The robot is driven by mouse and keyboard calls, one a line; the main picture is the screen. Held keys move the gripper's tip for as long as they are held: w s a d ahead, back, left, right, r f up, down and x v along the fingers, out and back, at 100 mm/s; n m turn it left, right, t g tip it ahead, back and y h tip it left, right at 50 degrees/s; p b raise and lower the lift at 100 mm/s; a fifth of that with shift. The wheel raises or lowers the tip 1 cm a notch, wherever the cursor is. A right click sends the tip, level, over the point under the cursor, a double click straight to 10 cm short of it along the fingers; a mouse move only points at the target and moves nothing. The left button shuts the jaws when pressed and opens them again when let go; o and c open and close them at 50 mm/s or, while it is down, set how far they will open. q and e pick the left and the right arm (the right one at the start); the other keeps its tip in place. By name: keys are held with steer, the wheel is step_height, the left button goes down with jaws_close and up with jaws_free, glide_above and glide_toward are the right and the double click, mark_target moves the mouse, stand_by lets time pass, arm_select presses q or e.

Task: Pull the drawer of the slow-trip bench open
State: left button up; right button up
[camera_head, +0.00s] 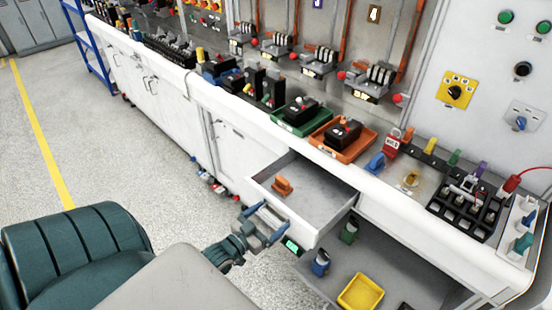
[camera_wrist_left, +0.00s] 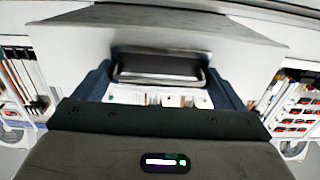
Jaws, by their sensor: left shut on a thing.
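The bench drawer (camera_head: 318,190) stands pulled out from the white bench in the head view, its inside showing. An orange object (camera_head: 282,186) lies in it. My left gripper (camera_head: 264,222) is at the drawer's front face, shut on the drawer handle (camera_wrist_left: 160,66). In the left wrist view, the fingers of my left gripper (camera_wrist_left: 158,80) stand on both sides of the dark handle bar, with the grey drawer front (camera_wrist_left: 160,30) behind it. My right gripper is in neither view.
The bench top (camera_head: 225,103) carries a green tray (camera_head: 301,122), an orange tray (camera_head: 343,151) and several breakers. Below the drawer, an open lower space holds a yellow bin (camera_head: 360,292) and bottles. Grey floor (camera_head: 120,150) is clear at left.

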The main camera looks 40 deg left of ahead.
arm_select(q)
steer(key=s, duration=0.2)
steer(key=shift+s+a+p, duration=0.1)
steer(key=shift+s+p, duration=0.25)
steer(key=shift+p, duration=0.05)
steer(key=o, duration=1.1)
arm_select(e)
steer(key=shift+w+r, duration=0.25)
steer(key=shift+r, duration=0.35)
arm_select(q)
steer(key=s+b, duration=0.1)
steer(key=s, duration=0.9)
steer(key=shift+s+a, duration=0.35)
steer(key=shift+a, duration=0.05)
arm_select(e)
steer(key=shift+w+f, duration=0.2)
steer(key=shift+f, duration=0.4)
